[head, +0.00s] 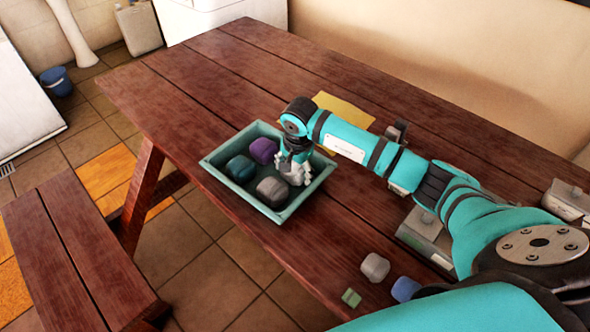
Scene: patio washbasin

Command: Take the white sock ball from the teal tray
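The teal tray (212,173) stands on the wooden table near its left long edge. In it lie a purple ball (263,150), a dark teal ball (240,169) and a grey ball (272,191). My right gripper (297,178) points down into the tray's right part, beside the grey ball. Pale shapes show at its fingers; I cannot tell whether they are only fingers or also a white sock ball. Whether it is open or shut is unclear. A whitish-grey ball (375,267) lies on the table outside the tray. My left gripper is not in view.
A blue ball (405,289) and a small green item (351,298) lie at the table's near edge. A yellow sheet (345,108) lies behind my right arm. Metal items (426,236) stand to the right. The table's far end is clear; a bench (75,255) stands left.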

